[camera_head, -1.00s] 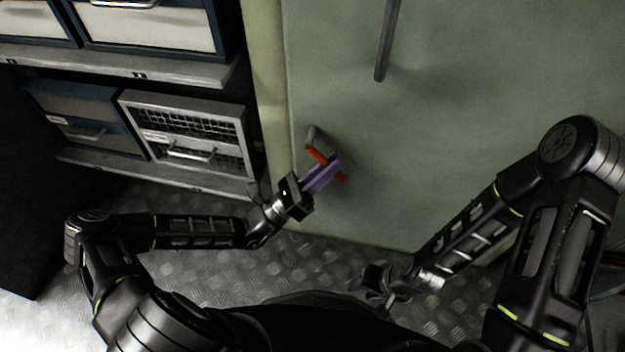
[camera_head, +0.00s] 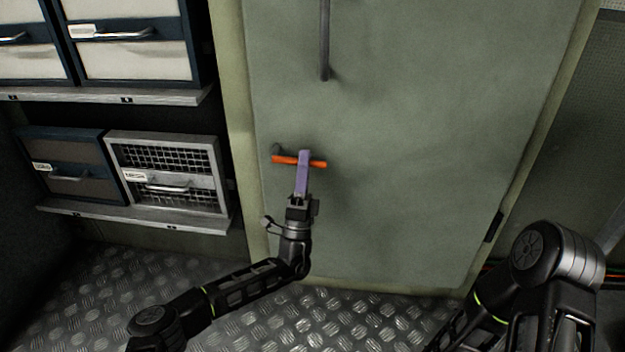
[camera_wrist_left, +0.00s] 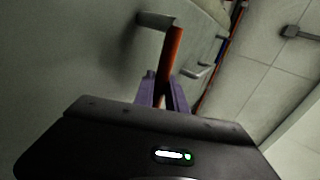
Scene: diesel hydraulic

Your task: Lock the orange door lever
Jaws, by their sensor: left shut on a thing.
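The orange door lever (camera_head: 284,159) sits on the green door (camera_head: 420,130), near its left edge, and lies almost level in the head view. My left gripper (camera_head: 303,158) is shut on the lever, with its purple fingers around the bar right of the pivot. In the left wrist view the orange lever (camera_wrist_left: 173,52) runs from its grey mount down between the purple fingers (camera_wrist_left: 160,92). The right gripper is out of view; only part of my right arm shows at the lower right.
A long grey vertical bar (camera_head: 325,40) is on the door above the lever. Shelves with drawers and a mesh-front box (camera_head: 168,160) stand to the left. The metal tread floor (camera_head: 330,320) below is clear. A dark hinge (camera_head: 493,227) is at the door's right edge.

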